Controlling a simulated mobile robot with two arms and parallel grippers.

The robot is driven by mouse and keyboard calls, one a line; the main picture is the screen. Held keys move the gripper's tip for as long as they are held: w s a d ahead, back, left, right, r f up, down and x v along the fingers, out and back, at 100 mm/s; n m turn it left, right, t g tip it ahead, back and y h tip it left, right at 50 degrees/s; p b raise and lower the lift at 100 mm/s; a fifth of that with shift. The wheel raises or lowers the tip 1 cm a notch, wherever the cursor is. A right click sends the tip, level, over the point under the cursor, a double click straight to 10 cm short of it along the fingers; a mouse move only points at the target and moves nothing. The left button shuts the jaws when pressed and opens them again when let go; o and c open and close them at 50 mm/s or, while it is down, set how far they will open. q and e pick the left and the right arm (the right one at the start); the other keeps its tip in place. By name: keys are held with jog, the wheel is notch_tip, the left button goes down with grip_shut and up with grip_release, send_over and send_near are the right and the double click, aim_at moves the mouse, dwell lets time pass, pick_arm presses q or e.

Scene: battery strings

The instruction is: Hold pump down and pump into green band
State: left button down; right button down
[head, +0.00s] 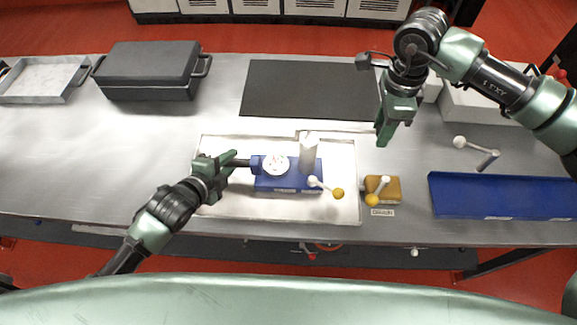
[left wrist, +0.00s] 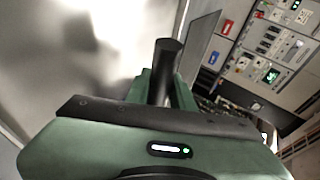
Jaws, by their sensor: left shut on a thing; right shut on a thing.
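The blue pump (head: 285,183) sits on a white tray (head: 225,205). It has a round white gauge (head: 275,165), an upright pale cylinder (head: 308,152) and a short lever with a yellow ball (head: 338,193). The gauge's needle and green band are too small to read. My left gripper (head: 232,165) is at the pump's left end, shut on its dark handle (head: 245,163). In the left wrist view the black handle (left wrist: 165,62) stands between the green fingers. My right gripper (head: 384,128) is raised to the right of the pump, its fingers close together; what it grips cannot be made out.
A yellow-brown block (head: 384,182) with a ball-ended lever sits right of the tray. A blue trough (head: 490,197) lies further right, below a loose-looking white-ended lever (head: 475,150). A black mat (head: 300,88) and dark case (head: 150,70) lie at the back.

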jog(key=shift+s+a+f, duration=0.15)
jog(key=shift+a+f, duration=0.1)
jog(key=shift+f, duration=0.15)
jog(key=shift+a+f, duration=0.15)
jog(key=shift+f, duration=0.85)
jog(key=shift+a+f, duration=0.1)
jog(key=shift+f, duration=0.85)
jog(key=shift+a+f, duration=0.15)
jog(key=shift+f, duration=0.45)
jog(key=shift+r, duration=0.1)
